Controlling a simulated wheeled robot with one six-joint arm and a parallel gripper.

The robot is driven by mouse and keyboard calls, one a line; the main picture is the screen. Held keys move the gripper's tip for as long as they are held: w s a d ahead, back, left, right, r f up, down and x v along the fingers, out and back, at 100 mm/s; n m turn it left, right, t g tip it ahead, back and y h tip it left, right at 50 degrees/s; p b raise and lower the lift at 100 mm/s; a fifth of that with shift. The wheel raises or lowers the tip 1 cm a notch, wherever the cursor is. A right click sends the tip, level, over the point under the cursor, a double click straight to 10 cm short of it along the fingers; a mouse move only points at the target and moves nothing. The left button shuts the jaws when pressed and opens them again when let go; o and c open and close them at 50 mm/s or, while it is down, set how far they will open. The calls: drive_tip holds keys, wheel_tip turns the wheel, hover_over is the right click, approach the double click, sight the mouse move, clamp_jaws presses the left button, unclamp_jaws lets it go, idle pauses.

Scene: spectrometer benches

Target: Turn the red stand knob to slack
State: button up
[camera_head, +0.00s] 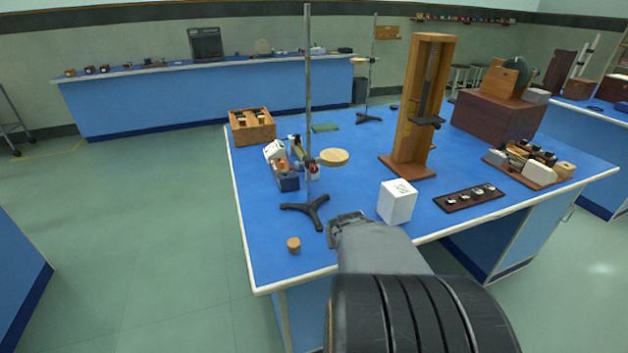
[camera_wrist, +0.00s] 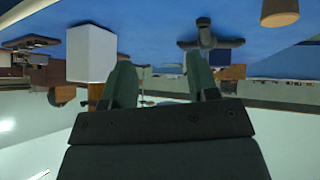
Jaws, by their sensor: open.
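A metal stand with a tall thin rod (camera_head: 307,90) and a dark tripod foot (camera_head: 305,212) stands near the front left of the blue bench. I cannot make out its red knob for certain; a small reddish patch shows beside the rod, among the clutter behind it. My gripper (camera_head: 346,218) is low over the bench front, just right of the tripod foot, and looks empty. In the wrist view, which appears upside down, my gripper's two fingers (camera_wrist: 162,80) are apart. The tripod foot (camera_wrist: 210,36) shows beyond the right finger. No knob shows between them.
A white box (camera_head: 397,202) stands close right of my gripper. A cork (camera_head: 293,245) lies near the front left edge. A round wooden disc (camera_head: 334,157), a tray of bottles (camera_head: 288,183) and a tall wooden frame (camera_head: 425,100) stand behind. A second stand (camera_head: 369,118) is farther back.

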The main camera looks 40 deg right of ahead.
drive_tip(key=w+d+t+h, duration=0.2)
drive_tip(key=d+t, duration=0.1)
drive_tip(key=d, duration=0.1)
drive_tip(key=n+t+y, duration=0.2)
drive_tip(key=n+t, duration=0.1)
drive_tip(key=t, duration=0.5)
approach(315, 170)
drive_tip(key=shift+m, duration=0.3)
drive_tip(key=x, duration=1)
drive_tip(key=shift+w+r, duration=0.1)
drive_tip(key=shift+w, duration=0.25)
drive_tip(key=shift+b, duration=0.35)
drive_tip(key=c, duration=0.9)
